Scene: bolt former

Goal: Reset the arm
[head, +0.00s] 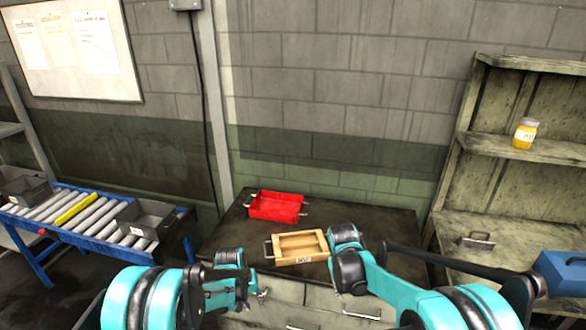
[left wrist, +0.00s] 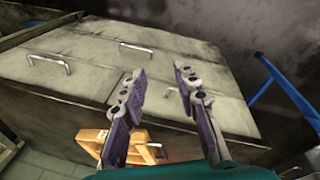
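My left arm comes up at the bottom of the head view, with its elbow bent. Its left gripper (head: 262,294) is small there, in front of the drawer cabinet. In the left wrist view the left gripper (left wrist: 158,72) has its two fingers apart, with nothing between them. The cabinet's front with its metal handles shows beyond the fingers. My right arm (head: 350,262) is bent, in front of the bench to the right of the wooden tray; its gripper cannot be made out.
A red tray (head: 275,207) and a wooden tray (head: 300,247) stand on the dark bench (head: 235,232). Left is a roller conveyor (head: 95,215) with grey bins (head: 147,218). A blue box (head: 562,272) is at the right edge.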

